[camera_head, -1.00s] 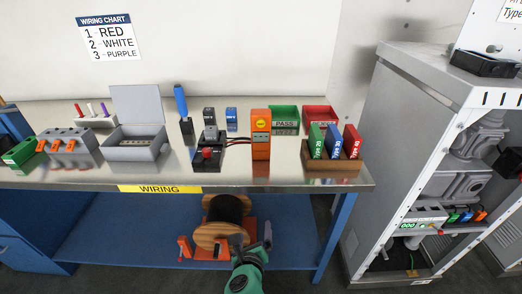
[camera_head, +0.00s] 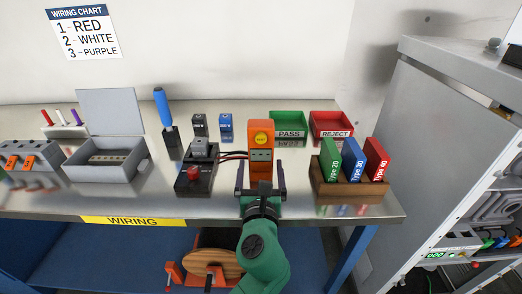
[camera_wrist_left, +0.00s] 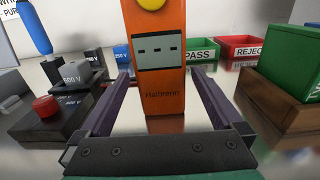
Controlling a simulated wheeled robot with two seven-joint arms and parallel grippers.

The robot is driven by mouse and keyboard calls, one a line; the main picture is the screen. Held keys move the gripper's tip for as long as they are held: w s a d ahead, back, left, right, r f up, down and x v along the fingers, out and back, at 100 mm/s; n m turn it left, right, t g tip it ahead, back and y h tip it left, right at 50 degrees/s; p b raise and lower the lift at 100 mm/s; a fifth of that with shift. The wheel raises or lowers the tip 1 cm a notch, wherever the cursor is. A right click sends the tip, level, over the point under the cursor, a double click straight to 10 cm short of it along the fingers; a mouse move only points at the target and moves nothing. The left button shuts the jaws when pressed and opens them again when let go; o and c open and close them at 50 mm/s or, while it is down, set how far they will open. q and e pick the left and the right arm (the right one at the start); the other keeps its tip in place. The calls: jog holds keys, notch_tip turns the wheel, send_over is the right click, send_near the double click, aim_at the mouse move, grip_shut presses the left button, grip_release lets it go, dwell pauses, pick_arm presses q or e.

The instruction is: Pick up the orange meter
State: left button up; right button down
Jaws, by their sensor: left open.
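The orange meter (camera_head: 261,141) stands upright on the metal bench, with a yellow round spot and a grey display on its face. It also fills the middle of the left wrist view (camera_wrist_left: 157,95). My left gripper (camera_head: 261,180) is open at the bench's front, with its two dark fingers pointing at the meter. My right gripper is not in view.
A black device with a red knob (camera_head: 194,175) stands close left of the meter, with leads running to the meter. A wooden holder (camera_head: 347,188) with green, blue and red blocks is on the right. Green PASS (camera_head: 289,123) and red REJECT (camera_head: 331,123) trays stand behind.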

aim_at(261, 152)
pick_arm(q)
jog(key=w, duration=0.7)
jog(key=shift+f, duration=0.2)
jog(key=shift+s, duration=0.2)
jog(key=c, duration=0.3)
jog(key=shift+r, duration=0.1)
grip_shut()
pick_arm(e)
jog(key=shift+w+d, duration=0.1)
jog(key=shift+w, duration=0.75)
